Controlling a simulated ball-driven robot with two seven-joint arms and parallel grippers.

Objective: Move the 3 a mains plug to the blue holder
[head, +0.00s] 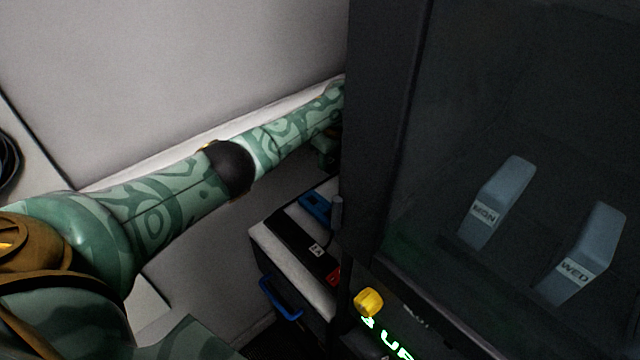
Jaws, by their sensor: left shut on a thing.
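My left arm reaches from the left toward the dark cabinet. Its left gripper (326,152) is mostly hidden behind the cabinet's edge; only a green part of the hand shows. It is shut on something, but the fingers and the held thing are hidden. A blue piece (315,206), possibly the blue holder, lies on the light-topped unit below the hand. A black strip (300,240) with a small white label and a red end (334,273) lies beside it. I cannot make out a mains plug. My right gripper is not in view.
The dark cabinet (376,130) fills the right; grey-blue holders marked MON (496,203) and WED (584,254) show inside it. A yellow knob (368,302) and green lit letters (390,340) are at its foot. A blue handle (281,299) is on the low unit's front.

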